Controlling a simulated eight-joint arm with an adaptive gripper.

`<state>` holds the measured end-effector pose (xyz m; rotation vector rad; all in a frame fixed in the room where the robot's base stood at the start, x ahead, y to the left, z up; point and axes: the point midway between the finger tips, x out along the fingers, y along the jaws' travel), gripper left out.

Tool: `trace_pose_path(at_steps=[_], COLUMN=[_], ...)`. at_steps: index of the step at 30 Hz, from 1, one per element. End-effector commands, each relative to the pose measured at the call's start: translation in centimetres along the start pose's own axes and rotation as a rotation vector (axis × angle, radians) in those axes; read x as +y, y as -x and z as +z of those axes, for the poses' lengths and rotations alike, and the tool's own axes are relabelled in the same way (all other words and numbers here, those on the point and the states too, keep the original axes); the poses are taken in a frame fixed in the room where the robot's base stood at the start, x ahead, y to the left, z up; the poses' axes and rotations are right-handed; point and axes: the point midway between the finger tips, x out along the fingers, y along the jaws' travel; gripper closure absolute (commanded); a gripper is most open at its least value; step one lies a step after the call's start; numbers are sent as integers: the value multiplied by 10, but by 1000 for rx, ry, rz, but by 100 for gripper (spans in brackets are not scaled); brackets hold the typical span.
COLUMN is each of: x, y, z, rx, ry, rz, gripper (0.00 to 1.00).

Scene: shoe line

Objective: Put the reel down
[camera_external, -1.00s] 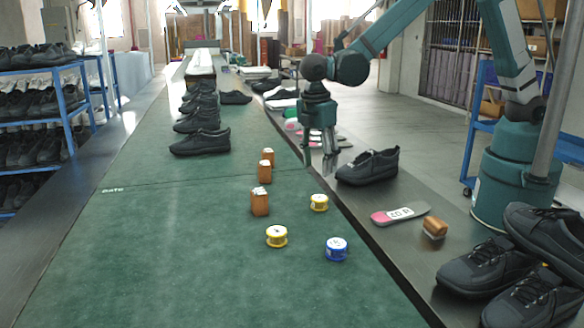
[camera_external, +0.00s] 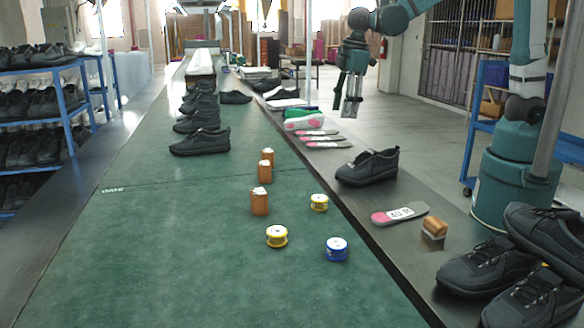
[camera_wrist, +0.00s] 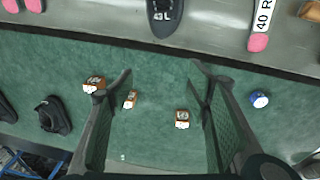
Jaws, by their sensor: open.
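Three small reels stand on the green mat (camera_external: 180,270): a yellow reel (camera_external: 319,203), a second yellow reel (camera_external: 277,237) closer to the camera, and a blue reel (camera_external: 336,250) near the mat's right edge. The blue reel also shows at the right in the wrist view (camera_wrist: 259,99); I cannot make out the yellow ones there. My gripper (camera_external: 352,110) is open and empty. It hangs well above the bench, beyond the black shoe, apart from every reel. In the wrist view its fingers (camera_wrist: 160,75) are spread with nothing held between them.
Brown blocks (camera_external: 260,202) stand in a row left of the reels. A black shoe (camera_external: 367,168), an insole (camera_external: 400,213) and a brown brush-like piece (camera_external: 434,228) lie on the dark right-hand strip. More shoes (camera_external: 202,142) line the mat's far part. The mat's near left is clear.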

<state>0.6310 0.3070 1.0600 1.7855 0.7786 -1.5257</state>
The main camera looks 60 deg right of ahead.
Motion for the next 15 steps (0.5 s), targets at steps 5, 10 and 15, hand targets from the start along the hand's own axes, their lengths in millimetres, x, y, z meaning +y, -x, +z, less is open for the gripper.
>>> trace_pose_path(at_steps=[5, 10, 15], x=[17, 30, 40], y=[23, 41, 57], z=[35, 67, 100], rx=[36, 72, 108], ry=[-84, -164, -243], rz=[19, 38, 57], gripper=[51, 51, 51])
